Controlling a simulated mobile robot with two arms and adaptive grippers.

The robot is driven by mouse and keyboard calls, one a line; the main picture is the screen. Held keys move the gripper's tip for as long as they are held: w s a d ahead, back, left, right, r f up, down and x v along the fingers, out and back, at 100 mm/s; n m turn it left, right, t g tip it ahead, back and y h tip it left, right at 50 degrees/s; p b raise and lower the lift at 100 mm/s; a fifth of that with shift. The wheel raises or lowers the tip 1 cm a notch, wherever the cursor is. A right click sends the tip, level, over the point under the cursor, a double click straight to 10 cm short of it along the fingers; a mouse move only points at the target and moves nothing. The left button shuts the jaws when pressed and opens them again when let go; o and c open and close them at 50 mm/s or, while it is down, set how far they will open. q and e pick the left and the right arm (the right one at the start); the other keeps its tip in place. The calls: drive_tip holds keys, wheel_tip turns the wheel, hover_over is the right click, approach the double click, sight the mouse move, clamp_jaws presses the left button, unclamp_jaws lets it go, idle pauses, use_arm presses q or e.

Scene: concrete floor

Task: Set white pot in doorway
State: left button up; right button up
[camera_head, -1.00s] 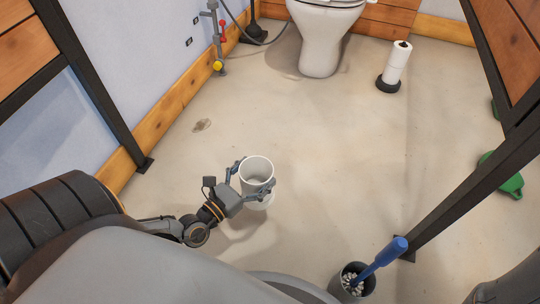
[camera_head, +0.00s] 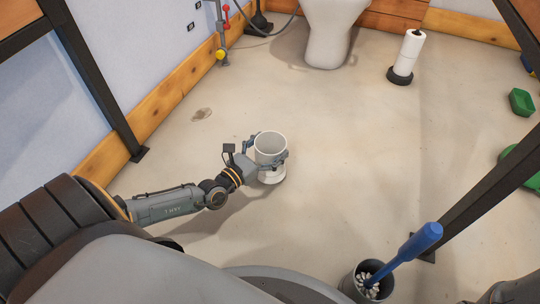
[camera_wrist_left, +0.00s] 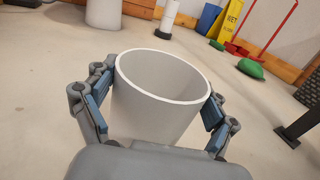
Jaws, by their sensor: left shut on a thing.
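The white pot (camera_head: 270,146) is upright and open at the top, and looks empty. My left gripper (camera_head: 264,157) is shut on it, with a finger on each side of its wall. A white base or saucer shows at the pot's foot; I cannot tell whether it touches the floor. In the left wrist view the pot (camera_wrist_left: 160,100) fills the space between the gripper's fingers. The doorway seems to be the gap between the dark frame posts, the left post (camera_head: 105,95) and the right post (camera_head: 470,210). My right gripper is not in view.
A dark pot with pebbles and a blue-handled tool (camera_head: 405,250) stands at the front right. A toilet (camera_head: 328,35) and a paper roll stand (camera_head: 405,58) are at the back. Green items (camera_head: 521,102) lie at the right. The middle floor (camera_head: 350,150) is clear.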

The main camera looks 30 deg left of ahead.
sight(279, 146)
use_arm(q)
wheel_tip(279, 146, down, 3)
drive_tip(key=shift+r+b, duration=0.1)
drive_tip(key=shift+b, duration=1.05)
drive_tip(key=shift+r, duration=0.1)
drive_tip(key=o, duration=1.7)
drive_tip(key=shift+f, duration=0.25)
drive_tip(key=shift+c, duration=0.2)
